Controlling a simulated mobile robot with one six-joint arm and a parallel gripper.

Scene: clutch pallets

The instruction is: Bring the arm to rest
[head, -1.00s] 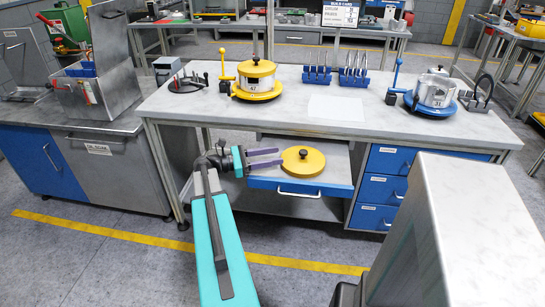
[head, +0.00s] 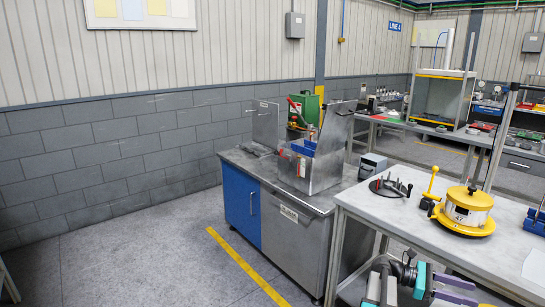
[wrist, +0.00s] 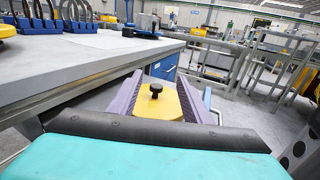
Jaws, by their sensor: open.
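My gripper (head: 466,292) shows at the lower right of the head view, at the front of the grey-topped workbench (head: 400,222) and lower than its top. Its two purple fingers are apart. In the wrist view my gripper (wrist: 157,82) is open, and a yellow disc (wrist: 165,105) with a black knob shows between and beyond the fingers. I cannot tell from this view whether the fingers touch the disc. The disc and the drawer that held it are out of sight in the head view now.
A yellow round unit (head: 465,212) and a black stand (head: 390,187) are on the workbench. A steel cabinet (head: 305,240) with a blue door stands left of it. Open floor (head: 150,265) lies at the left. The wrist view shows railings (wrist: 265,60) beyond.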

